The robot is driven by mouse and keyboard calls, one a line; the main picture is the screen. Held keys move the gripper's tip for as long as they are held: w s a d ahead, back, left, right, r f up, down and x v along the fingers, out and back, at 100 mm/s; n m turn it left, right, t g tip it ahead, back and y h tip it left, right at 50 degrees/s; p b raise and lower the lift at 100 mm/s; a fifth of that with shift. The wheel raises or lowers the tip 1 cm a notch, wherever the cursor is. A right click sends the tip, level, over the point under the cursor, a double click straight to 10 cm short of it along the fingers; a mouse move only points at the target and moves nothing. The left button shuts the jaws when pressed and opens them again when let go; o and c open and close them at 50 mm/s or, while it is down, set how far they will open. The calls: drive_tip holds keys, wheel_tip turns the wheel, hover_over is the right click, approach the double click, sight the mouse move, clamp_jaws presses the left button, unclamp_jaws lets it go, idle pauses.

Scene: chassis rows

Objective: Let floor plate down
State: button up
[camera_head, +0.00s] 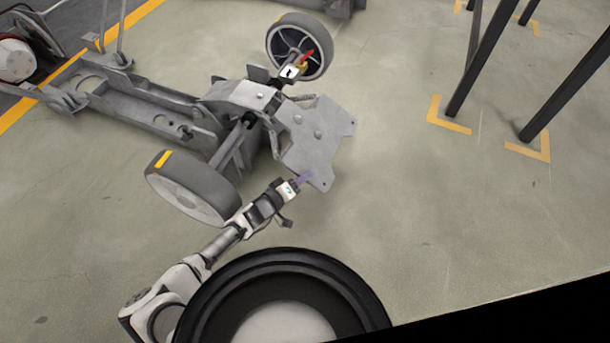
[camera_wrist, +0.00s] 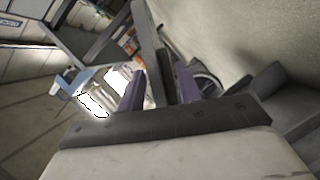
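The floor plate (camera_head: 312,148) is a flat grey sheet with notched corners at the right end of the chassis, between its two wheels. I cannot tell how far it is above the floor. My gripper (camera_head: 304,178) has its purple fingers at the plate's near lower corner in the head view. In the wrist view, a grey edge, likely the plate (camera_wrist: 150,45), runs between the two fingers of my gripper (camera_wrist: 160,88). Whether both fingers press on it is not clear.
The grey chassis (camera_head: 150,106) extends left, with a near wheel (camera_head: 190,187) beside my arm and a far wheel (camera_head: 298,47). A white-labelled device (camera_head: 289,73) with a red part sits at the plate's far side. Dark posts (camera_head: 480,65) stand right. Floor between is clear.

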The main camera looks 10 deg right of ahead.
drive_tip(key=p+v, duration=0.2)
drive_tip(key=v, duration=1)
drive_tip(key=shift+d, duration=0.1)
idle(0.4)
